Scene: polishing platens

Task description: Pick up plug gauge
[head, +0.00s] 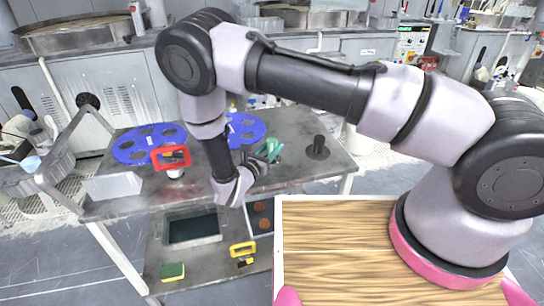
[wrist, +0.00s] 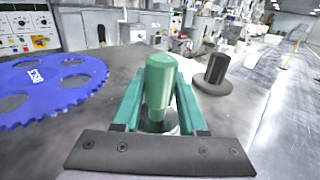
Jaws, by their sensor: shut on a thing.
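The plug gauge (wrist: 160,78) is a green cylinder with a thicker top and a narrower lower part, standing roughly upright in the wrist view. My gripper (wrist: 157,108) has teal fingers on either side of it and is shut on its narrower part. Its lower end is hidden behind the dark gripper body, so I cannot tell whether it touches the table. In the head view my gripper (head: 268,150) is over the right half of the grey metal table (head: 285,177), and the gauge is hard to tell apart from the teal fingers.
A black post on a round base (head: 318,150) stands to the right; it also shows in the wrist view (wrist: 215,70). Blue perforated discs (head: 150,143), a red-framed item (head: 171,158) and a pale block (head: 112,186) lie left. A lower shelf holds a dark tray (head: 193,228).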

